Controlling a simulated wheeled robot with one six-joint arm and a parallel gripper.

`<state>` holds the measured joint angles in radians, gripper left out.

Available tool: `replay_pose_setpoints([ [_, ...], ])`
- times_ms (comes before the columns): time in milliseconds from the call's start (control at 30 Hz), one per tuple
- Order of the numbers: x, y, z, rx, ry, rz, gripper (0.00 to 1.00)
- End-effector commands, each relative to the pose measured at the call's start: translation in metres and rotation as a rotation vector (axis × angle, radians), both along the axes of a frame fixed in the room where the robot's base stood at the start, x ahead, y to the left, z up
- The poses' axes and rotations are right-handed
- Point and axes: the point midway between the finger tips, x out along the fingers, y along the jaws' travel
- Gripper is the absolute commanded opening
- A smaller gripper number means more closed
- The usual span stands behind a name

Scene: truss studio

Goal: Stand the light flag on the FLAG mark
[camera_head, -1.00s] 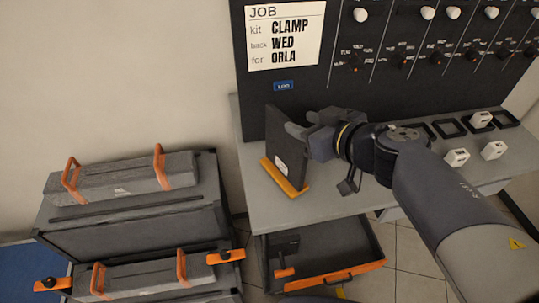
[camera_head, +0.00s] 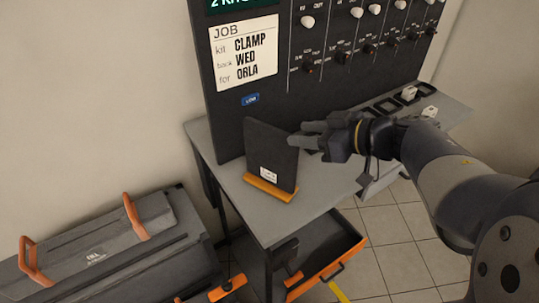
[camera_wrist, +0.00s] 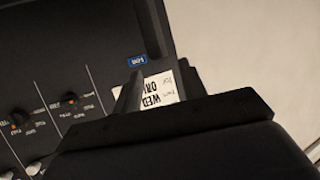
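The light flag is an upright dark panel (camera_head: 268,145) on an orange foot (camera_head: 270,188), with a small white label low on its face. It stands on the grey table near the left front corner. My gripper (camera_head: 299,134) is at the panel's right edge, its fingers spread apart with nothing visible between them. The fingertips overlap the edge in the picture; I cannot tell if they touch it. The wrist view shows the two fingers (camera_wrist: 157,88) apart, with the job card behind. No FLAG mark is visible; the area under the foot is hidden.
A black panel (camera_head: 330,85) with knobs and a job card (camera_head: 245,52) rises behind the table (camera_head: 325,185). Square frames and white blocks (camera_head: 408,93) lie at the table's right. An open drawer (camera_head: 325,262) is below. Cases with orange handles (camera_head: 100,240) stand left.

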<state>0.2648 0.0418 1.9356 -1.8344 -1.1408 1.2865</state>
Motion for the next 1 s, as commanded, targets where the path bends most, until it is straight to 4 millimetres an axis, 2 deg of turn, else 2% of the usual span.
replay_pose_setpoints([
  [100, 0.007, 0.012, -0.006, 0.0, 0.001, 0.004, 0.4],
  [367, 0.016, 0.024, -0.011, 0.0, 0.001, 0.002, 0.4],
  [633, 0.034, 0.052, -0.025, 0.0, 0.002, 0.003, 0.4],
  [1000, 0.039, 0.057, -0.028, 0.0, 0.0, -0.001, 0.39],
])
